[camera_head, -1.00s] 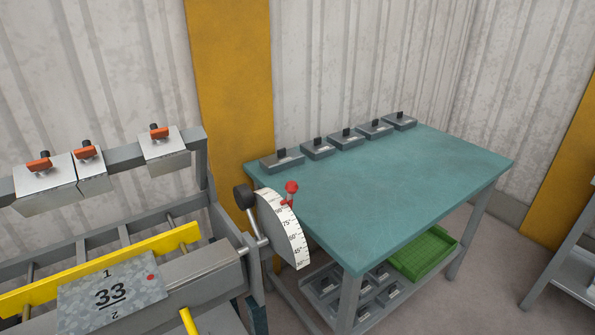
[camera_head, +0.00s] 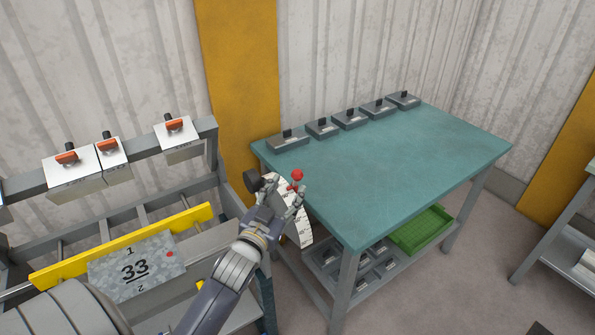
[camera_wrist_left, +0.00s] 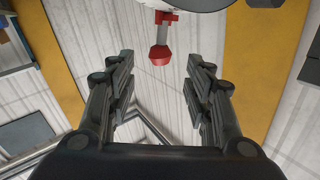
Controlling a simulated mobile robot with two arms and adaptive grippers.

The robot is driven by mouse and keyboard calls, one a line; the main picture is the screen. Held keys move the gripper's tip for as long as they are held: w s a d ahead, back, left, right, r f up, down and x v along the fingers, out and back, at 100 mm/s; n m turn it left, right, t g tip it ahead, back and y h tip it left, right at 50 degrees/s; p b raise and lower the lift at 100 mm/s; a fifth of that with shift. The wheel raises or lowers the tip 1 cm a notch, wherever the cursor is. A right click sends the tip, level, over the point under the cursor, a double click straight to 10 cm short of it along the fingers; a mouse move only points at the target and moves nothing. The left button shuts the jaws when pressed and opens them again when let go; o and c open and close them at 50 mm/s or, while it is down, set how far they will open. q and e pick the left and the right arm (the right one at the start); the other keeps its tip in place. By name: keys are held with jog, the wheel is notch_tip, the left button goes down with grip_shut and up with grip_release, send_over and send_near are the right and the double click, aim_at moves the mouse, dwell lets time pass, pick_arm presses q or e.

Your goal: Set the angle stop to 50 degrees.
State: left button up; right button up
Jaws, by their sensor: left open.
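The angle stop is a red knob (camera_head: 297,175) at the upper part of a white curved degree scale (camera_head: 304,228) on the right end of the bender. My left gripper (camera_head: 286,190) is in front of the scale and hides much of it. In the left wrist view the red knob (camera_wrist_left: 160,55) shows ahead between the two open fingers (camera_wrist_left: 160,88), beyond their tips and not touched. The white scale edge (camera_wrist_left: 190,3) shows at the top there. The number at the stop cannot be read. My right gripper is out of view.
The bender's clamp beam with orange-handled segments (camera_head: 110,148) is at left. A teal table (camera_head: 400,165) with several grey blocks stands right behind the scale; a green tray (camera_head: 420,232) is below.

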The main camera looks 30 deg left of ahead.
aim_at(295, 178)
pick_arm(q)
jog(key=w, duration=0.3)
jog(key=w+a+p, duration=0.1)
jog(key=w, duration=0.2)
jog(key=shift+a, duration=0.1)
jog(key=shift+w+a+p, duration=0.15)
jog(key=shift+w+p, duration=0.25)
jog(key=shift+w, duration=0.55)
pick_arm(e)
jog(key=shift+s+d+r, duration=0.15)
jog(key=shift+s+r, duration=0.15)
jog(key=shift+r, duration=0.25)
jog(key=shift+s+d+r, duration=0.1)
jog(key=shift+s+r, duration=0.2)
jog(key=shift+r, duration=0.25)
pick_arm(q)
jog(key=shift+c, duration=0.4)
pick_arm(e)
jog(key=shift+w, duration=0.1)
pick_arm(q)
jog(key=shift+f, duration=0.1)
grip_shut()
